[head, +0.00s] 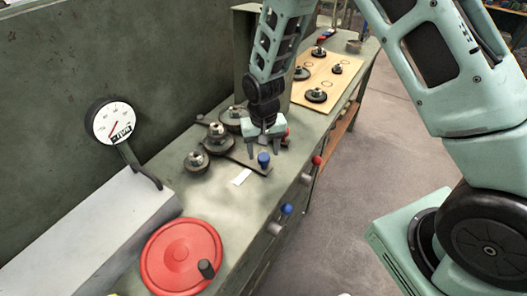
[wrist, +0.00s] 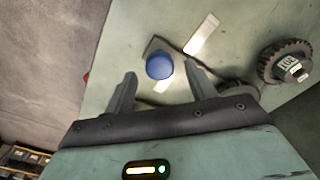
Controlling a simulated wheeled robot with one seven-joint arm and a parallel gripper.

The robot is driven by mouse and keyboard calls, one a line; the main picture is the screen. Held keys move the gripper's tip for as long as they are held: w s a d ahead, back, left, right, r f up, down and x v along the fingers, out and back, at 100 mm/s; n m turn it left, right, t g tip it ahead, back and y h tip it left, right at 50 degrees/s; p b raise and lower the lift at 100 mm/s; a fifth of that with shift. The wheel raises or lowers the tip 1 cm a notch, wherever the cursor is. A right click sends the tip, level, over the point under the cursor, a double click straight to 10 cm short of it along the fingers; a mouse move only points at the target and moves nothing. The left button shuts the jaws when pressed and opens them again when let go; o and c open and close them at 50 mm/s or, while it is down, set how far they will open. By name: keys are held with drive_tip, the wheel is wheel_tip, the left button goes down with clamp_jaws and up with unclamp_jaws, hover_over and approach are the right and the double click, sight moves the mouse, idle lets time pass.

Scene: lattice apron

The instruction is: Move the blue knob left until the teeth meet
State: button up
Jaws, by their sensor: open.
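A blue knob (head: 263,158) stands on a dark flat plate (head: 243,158) on the bench top. My gripper (head: 266,149) points down just above and behind it, with its fingers apart. In the wrist view the blue knob (wrist: 159,66) shows between the two open fingertips; I cannot tell whether they touch it. Several toothed gears lie to the left of the knob, among them a near gear (head: 196,162), a middle gear (head: 216,140) and a far gear (head: 231,117). The wrist view shows one toothed gear (wrist: 285,62) at right. Where teeth might mesh is not clear.
A red knob (head: 287,132) stands close behind my gripper. Another red knob (head: 317,160) and a second blue knob (head: 287,208) stick out from the bench front. A white strip (head: 241,176), red handwheel (head: 181,257), dial gauge (head: 114,121) and wooden board (head: 344,86) with gears are also there.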

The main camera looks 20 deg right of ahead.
drive_tip(key=shift+f, duration=0.95)
clamp_jaws()
drive_tip(key=shift+s+a, duration=0.6)
drive_tip(key=shift+a, duration=0.2)
unclamp_jaws()
drive_tip(key=shift+r, duration=0.1)
